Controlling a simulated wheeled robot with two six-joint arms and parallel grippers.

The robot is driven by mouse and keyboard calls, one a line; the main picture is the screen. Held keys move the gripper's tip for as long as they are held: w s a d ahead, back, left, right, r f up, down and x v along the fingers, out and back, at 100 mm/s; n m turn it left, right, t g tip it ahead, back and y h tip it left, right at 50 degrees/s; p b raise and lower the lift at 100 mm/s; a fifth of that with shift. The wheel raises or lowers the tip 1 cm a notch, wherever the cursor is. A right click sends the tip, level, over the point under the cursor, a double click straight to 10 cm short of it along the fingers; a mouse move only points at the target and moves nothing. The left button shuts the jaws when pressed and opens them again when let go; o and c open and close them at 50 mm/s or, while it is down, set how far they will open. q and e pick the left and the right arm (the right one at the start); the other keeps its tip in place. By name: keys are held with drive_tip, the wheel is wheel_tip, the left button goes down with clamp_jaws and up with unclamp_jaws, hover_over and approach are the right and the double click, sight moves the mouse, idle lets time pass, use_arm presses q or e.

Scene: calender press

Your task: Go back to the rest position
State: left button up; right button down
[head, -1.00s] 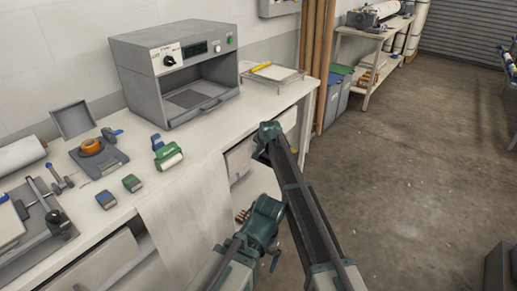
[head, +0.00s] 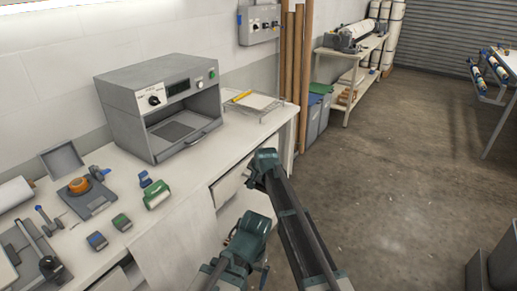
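My two arms are folded at the lower middle of the head view, in front of the workbench (head: 190,185). One dark green joint is raised beside the bench's right end. A second joint sits lower and to its left, close to the bench front. Neither gripper can be made out; the arm links and the frame's lower edge hide where they would be. I see nothing held.
Bins (head: 314,118) and a shelf table (head: 348,66) stand beyond.

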drive_tip(key=s+d+f+n+g+h, duration=0.1)
drive_tip(key=s+d+n+g, duration=0.1)
drive_tip(key=s+d, duration=0.75)
drive_tip(key=s+d+f+n+g+h, duration=0.15)
drive_tip(key=s+d, duration=0.45)
drive_tip(key=s, duration=0.7)
drive_tip(key=s+d+f+n+g, duration=0.1)
drive_tip(key=s+d+f+g, duration=0.15)
drive_tip(key=s+d, duration=0.75)
drive_tip(key=s+a+r+n+p, duration=0.1)
drive_tip(key=s+a+n, duration=0.1)
drive_tip(key=s+a, duration=0.2)
drive_tip(key=s+a+r+n+g+h+p, duration=0.1)
drive_tip(key=s+a, duration=0.3)
drive_tip(key=a, duration=0.4)
drive_tip(key=shift+a+r+n, duration=0.25)
drive_tip(key=shift+r+n, duration=0.2)
drive_tip(key=shift+n, duration=0.1)
